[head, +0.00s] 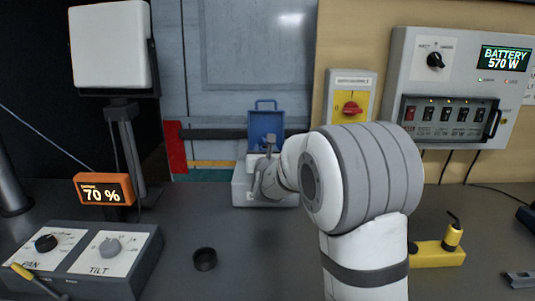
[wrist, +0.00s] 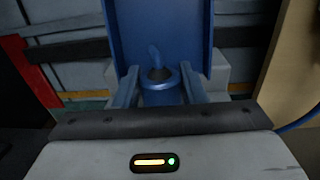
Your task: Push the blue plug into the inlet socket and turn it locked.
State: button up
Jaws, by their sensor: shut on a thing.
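The blue plug (wrist: 161,96) stands between the two fingers of my gripper (wrist: 159,82) in the wrist view, with a dark opening and a small blue piece at its top. My gripper is shut on the plug. Behind it a blue lid (wrist: 160,28) stands raised. In the head view the lid (head: 265,121) stands open above a light grey inlet box (head: 242,190), and my gripper (head: 262,174) is right in front of the box. My arm covers part of the box. The socket opening is hidden, so I cannot tell how deep the plug sits or whether it is turned.
A wall panel with a red rotary switch (head: 351,107) and a battery unit (head: 460,85) are at the right. A control box (head: 90,255), an orange display (head: 103,190) and a black cup (head: 205,259) are at the left. A yellow block (head: 437,254) lies right of my arm.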

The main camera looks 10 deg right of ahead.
jog(key=b, duration=0.2)
jog(key=shift+b, duration=0.35)
dwell(0.4)
jog(key=shift+s, duration=0.1)
jog(key=o, duration=1.1)
jog(key=s, duration=0.5)
jog(key=s+a, duration=0.1)
jog(key=s, duration=0.1)
jog(key=shift+s, duration=0.4)
jog(key=shift+p, duration=0.3)
